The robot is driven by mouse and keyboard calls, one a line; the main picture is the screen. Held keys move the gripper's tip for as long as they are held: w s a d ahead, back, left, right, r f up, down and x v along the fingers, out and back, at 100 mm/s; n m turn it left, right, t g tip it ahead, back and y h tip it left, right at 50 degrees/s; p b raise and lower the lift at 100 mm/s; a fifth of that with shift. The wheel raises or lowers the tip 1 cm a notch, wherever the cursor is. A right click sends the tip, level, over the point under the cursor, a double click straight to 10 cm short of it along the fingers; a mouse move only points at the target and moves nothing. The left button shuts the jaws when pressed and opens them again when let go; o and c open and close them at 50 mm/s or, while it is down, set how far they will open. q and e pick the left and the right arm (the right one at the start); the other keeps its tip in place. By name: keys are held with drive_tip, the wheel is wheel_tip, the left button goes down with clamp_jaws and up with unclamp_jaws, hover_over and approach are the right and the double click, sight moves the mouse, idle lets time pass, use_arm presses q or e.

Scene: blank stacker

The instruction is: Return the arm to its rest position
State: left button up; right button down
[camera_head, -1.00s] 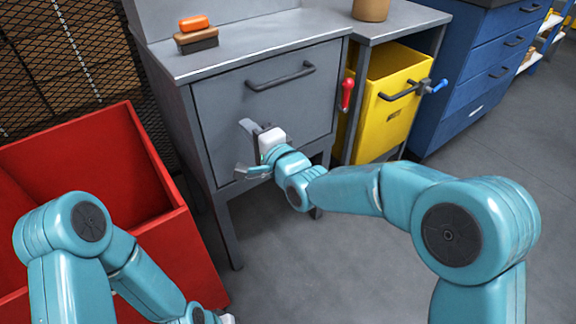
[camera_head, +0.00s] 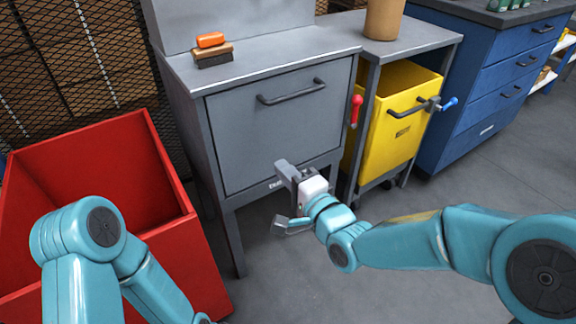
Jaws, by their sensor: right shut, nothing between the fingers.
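My right arm (camera_head: 410,240) comes in from the right edge and reaches toward the grey cabinet (camera_head: 270,130). My left arm (camera_head: 75,245) is folded at the lower left, in front of the red bin. Its gripper is below the picture's edge.
The red open bin (camera_head: 185,235) stands at the left. A brush with an orange top (camera_head: 211,40) lies on the cabinet top. A red-handled lever (camera_head: 355,110) and a yellow bin (camera_head: 395,130) are right of the cabinet. Grey floor is clear at the lower right.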

drive_tip(key=shift+s+d, duration=0.1)
drive_tip(key=shift+d, duration=0.1)
drive_tip(key=s+d+f+m+g+h, duration=0.1)
drive_tip(key=d+f+h, duration=0.1)
drive_tip(key=d+f, duration=0.35)
drive_tip(key=d+f+m+g+h, duration=0.1)
drive_tip(key=d+f+h, duration=0.15)
drive_tip(key=f, duration=0.65)
drive_tip(key=s+d+f+m+g+h, duration=0.1)
drive_tip(key=d+f, duration=0.4)
drive_tip(key=f, duration=0.2)
drive_tip(key=s+d+f+n+g+h, duration=0.1)
drive_tip(key=s+f+n+g, duration=0.4)
drive_tip(key=s+f, duration=0.5)
drive_tip(key=s+d+f+n+g, duration=0.2)
drive_tip(key=s+f+n+g, duration=0.35)
drive_tip(key=s, duration=0.75)
use_arm(q)
wheel_tip(320, 180, up, 33)
drive_tip(key=s+d+p, duration=0.1)
drive_tip(key=p, duration=3.2)
drive_tip(key=shift+m+g, duration=0.3)
use_arm(e)
wheel_tip(320, 180, up, 33)
drive_tip(key=s+a+n, duration=0.1)
drive_tip(key=shift+a+g, duration=0.25)
drive_tip(key=shift+g, duration=0.1)
